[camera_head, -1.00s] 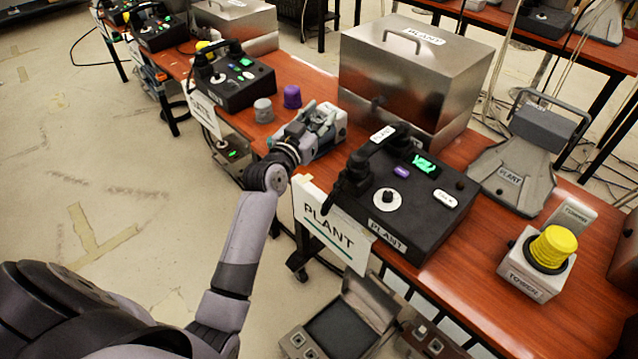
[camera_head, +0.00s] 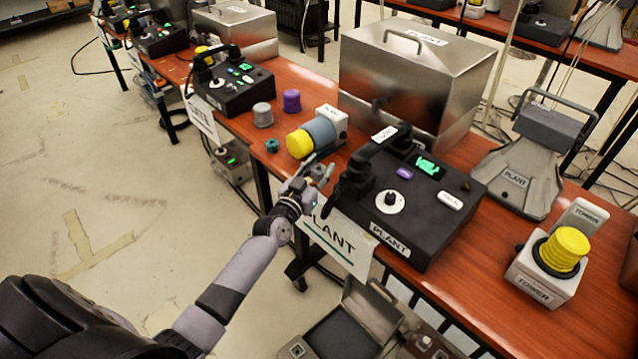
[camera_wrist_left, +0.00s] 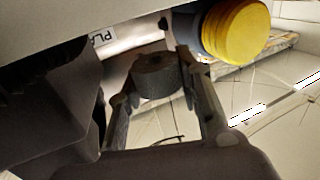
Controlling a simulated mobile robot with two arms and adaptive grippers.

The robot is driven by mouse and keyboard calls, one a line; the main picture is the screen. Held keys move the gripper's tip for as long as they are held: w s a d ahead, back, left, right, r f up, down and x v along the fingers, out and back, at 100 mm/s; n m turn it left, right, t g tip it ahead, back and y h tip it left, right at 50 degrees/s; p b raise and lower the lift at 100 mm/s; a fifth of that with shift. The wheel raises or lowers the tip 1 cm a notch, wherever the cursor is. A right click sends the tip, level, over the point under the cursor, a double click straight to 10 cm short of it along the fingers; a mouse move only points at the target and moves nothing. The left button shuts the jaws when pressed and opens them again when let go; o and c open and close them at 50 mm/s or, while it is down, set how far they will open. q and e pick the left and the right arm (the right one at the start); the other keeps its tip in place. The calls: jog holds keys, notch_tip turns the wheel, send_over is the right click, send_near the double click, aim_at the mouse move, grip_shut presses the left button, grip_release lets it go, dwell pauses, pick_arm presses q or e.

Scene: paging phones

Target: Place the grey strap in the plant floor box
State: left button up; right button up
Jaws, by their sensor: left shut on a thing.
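The grey strap (camera_wrist_left: 158,75) shows in the left wrist view as a small dark grey roll between my left fingertips. My left gripper (camera_head: 312,178) is shut on it, in front of the table edge beside the black PLANT phone console. It also shows in the left wrist view (camera_wrist_left: 160,90). In the head view the strap is too small to make out clearly. An open grey box (camera_head: 372,310), which I take for the plant floor box, stands on the floor below the PLANT sign, its lid raised. My gripper is above it and to its left. The right gripper is out of view.
The black PLANT console (camera_head: 425,225) and hanging PLANT sign (camera_head: 350,250) are close to my gripper. A yellow-capped beacon (camera_head: 300,144) lies on its side behind it. A metal PLANT box (camera_head: 400,85) stands farther back. The floor at left is clear.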

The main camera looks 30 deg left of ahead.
aim_at(319, 180)
pick_arm(q)
jog(key=shift+f+b, duration=0.5)
jog(key=shift+f, duration=1.5)
jog(key=o, duration=0.8)
jog(key=shift+f, duration=0.1)
jog(key=shift+b, duration=0.3)
jog(key=s, duration=1.7)
jog(key=shift+s+p, duration=0.25)
jog(key=shift+p, duration=0.1)
